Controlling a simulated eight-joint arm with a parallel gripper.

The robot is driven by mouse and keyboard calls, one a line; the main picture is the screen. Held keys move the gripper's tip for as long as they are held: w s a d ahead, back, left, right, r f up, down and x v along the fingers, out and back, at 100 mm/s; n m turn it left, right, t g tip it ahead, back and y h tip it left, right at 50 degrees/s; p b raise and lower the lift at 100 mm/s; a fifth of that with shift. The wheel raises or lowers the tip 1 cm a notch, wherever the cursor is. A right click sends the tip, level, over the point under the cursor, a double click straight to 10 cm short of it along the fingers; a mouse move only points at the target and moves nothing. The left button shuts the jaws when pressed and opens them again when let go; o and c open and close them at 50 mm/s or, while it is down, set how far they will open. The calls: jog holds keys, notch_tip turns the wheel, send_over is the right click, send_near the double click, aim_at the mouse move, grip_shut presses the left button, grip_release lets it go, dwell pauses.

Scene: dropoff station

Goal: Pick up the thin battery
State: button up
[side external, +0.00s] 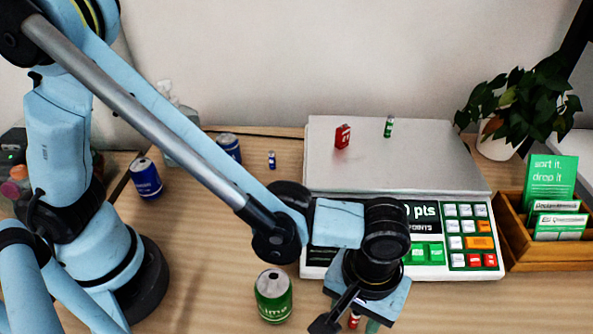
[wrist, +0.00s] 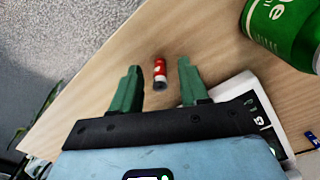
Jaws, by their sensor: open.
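A thin red and white battery (wrist: 159,66) with a dark end is on the wooden table in the wrist view. It shows between the two green fingers of my gripper (wrist: 159,78), with bare table visible on both sides of it. The fingers are open and hold nothing. I cannot tell how far above the table the fingertips are. In the side external view the battery (side external: 353,320) shows only in part, below my wrist at the bottom edge, with a green finger close to its right.
A green can (side external: 273,297) stands left of my gripper. The scale (side external: 440,160) behind bears a red block-shaped battery (side external: 343,136) and a small green battery (side external: 388,127). A small blue battery (side external: 271,160) and blue cans (side external: 146,178) stand further back. A wooden box (side external: 555,252) is at right.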

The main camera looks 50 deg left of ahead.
jog(key=shift+f, duration=0.15)
grip_shut()
dwell(0.4)
